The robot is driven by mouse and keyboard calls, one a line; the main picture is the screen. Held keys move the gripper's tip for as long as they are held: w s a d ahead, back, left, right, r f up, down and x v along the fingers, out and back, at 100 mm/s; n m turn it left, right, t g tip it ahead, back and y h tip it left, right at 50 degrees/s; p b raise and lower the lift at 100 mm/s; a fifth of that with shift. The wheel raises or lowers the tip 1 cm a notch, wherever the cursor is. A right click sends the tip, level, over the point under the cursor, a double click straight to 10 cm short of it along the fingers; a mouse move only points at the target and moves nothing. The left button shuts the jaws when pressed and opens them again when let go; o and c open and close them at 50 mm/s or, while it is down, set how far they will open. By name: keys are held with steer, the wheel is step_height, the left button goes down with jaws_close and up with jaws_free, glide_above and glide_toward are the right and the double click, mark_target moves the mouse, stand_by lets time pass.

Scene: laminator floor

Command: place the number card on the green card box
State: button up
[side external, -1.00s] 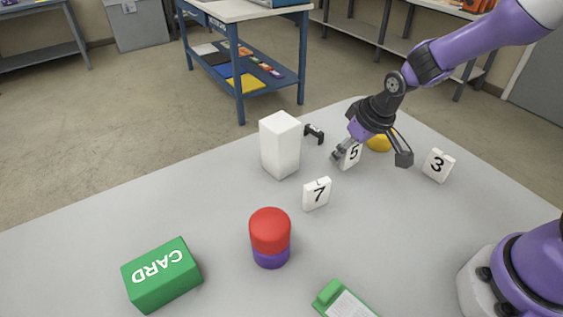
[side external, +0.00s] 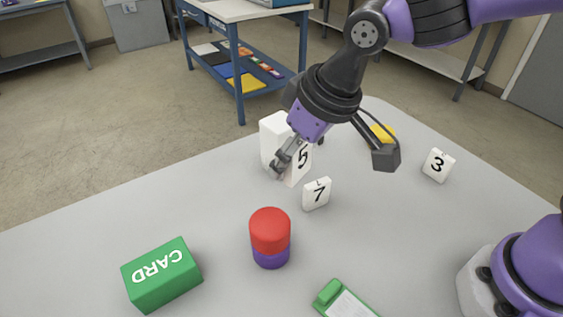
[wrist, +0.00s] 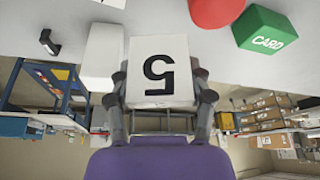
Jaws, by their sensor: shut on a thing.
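My gripper (side external: 328,158) is shut on the white number 5 card (side external: 303,157), which it holds above the table in front of the tall white block. In the wrist view the 5 card (wrist: 160,70) appears upside down, with a finger on each side. The green card box (side external: 162,275), with CARD in white letters, lies at the front left of the table, well apart from my gripper. It also shows at the upper right of the wrist view (wrist: 265,32).
The white block (side external: 270,145) is partly hidden behind the held card. A number 7 card (side external: 317,193) and a red-and-purple cylinder (side external: 270,236) stand nearer. A number 3 card (side external: 438,165), a yellow object (side external: 383,133) and a green clipboard (side external: 345,300) are at the right.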

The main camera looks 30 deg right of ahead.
steer(key=s+a+r+n+g+y, duration=0.15)
steer(key=s+a+n, duration=0.35)
steer(key=a, duration=0.6)
steer(key=s+a+r+n+g+y, duration=0.15)
steer(key=s+a+n, duration=0.3)
steer(key=a, duration=0.55)
glide_above(159, 258)
steer(key=d, duration=0.2)
steer(key=shift+t, duration=0.3)
steer(key=f, duration=0.4)
steer(key=s+f, duration=0.1)
steer(key=shift+a+f, duration=0.25)
steer(key=shift+f, duration=0.15)
steer(key=shift+w+f, duration=0.2)
steer(key=shift+f, duration=1.9)
steer(key=o, duration=1.1)
steer(key=shift+f, duration=0.15)
